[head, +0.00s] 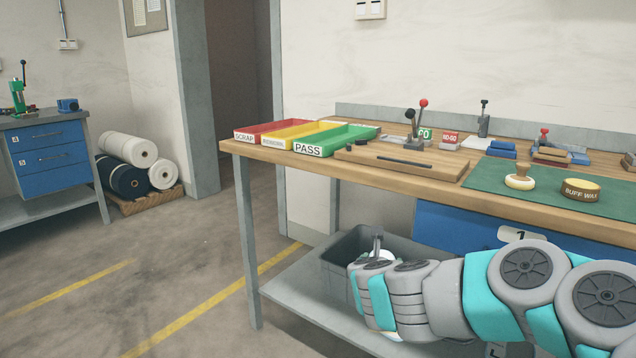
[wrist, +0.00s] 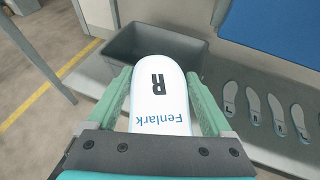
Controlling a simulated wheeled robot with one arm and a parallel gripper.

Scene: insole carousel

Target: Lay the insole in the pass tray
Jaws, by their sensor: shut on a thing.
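The pass tray (head: 318,148) is the green tray at the left end of the wooden bench, labelled PASS, and looks empty. The insole's rounded end points away from my wrist. In the head view my arm reaches in from the lower right, below the bench top, and mostly hides the gripper and insole. The gripper is in front of the grey bin (wrist: 126,45), well below the pass tray.
Yellow and red SCRAP (head: 245,137) trays stand left of the pass tray. The grey bin also shows on the lower shelf (head: 285,290). Several insoles (wrist: 253,105) lie on that shelf. The bench top edge (head: 400,178) overhangs. A wooden board (head: 440,165) lies right of the trays.

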